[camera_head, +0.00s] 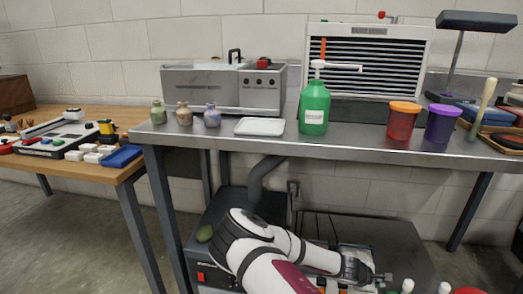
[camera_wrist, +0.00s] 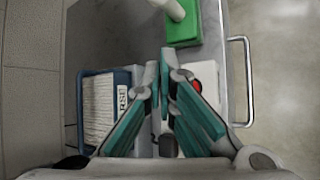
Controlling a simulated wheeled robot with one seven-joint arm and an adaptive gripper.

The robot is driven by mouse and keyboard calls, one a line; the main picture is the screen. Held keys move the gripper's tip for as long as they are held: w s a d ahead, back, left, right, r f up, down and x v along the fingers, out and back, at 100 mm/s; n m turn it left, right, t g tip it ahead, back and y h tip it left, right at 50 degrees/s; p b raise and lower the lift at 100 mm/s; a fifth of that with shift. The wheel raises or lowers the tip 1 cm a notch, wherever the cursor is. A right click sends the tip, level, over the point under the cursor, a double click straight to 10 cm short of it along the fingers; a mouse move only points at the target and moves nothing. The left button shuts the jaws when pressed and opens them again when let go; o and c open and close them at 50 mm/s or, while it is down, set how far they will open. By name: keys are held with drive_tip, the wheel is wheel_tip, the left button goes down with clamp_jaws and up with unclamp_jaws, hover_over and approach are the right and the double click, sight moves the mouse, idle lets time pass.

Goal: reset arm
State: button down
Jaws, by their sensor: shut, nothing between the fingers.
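My gripper (camera_wrist: 167,72) is shut and empty in the wrist view, its teal-padded fingers converging at the top. It is above a grey metal surface (camera_wrist: 222,105) with wire handles at its sides. In the head view my white and dark arm reaches low in front of the steel table, toward the right. The gripper's fingers cannot be made out clearly there.
Under the gripper are a blue container (camera_wrist: 88,85) with white contents, a green block (camera_wrist: 183,30) and a white item with a red button (camera_wrist: 197,85). The steel table (camera_head: 350,142) holds a green pump bottle (camera_head: 314,105), an orange-lidded tub (camera_head: 402,121) and a purple tub (camera_head: 441,124).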

drive_tip(key=s+a+r+m+g+y, duration=0.15)
drive_tip(key=s+a+r+m, duration=0.3)
drive_tip(key=r, duration=0.55)
drive_tip(key=s+a+r+m+g+y, duration=0.1)
drive_tip(key=s+a+r+m+y, duration=0.2)
drive_tip(key=s+a+r, duration=0.5)
drive_tip(key=s+a+r+m+g+y, duration=0.1)
drive_tip(key=a+r+m+y, duration=0.2)
drive_tip(key=r, duration=0.9)
drive_tip(key=s+a+r+m, duration=0.1)
drive_tip(key=s+a+r, duration=0.25)
drive_tip(key=s, duration=0.45)
drive_tip(key=s+a+r+y, duration=0.1)
drive_tip(key=s+a+r, duration=0.1)
drive_tip(key=s+r, duration=0.45)
drive_tip(key=s+a+r+m, duration=0.1)
drive_tip(key=s+a+r, duration=0.2)
drive_tip(key=s, duration=0.6)
wheel_tip(320, 180, up, 32)
drive_tip(key=t+p, duration=0.4)
drive_tip(key=p, duration=2.6)
drive_tip(key=shift+t, duration=0.35)
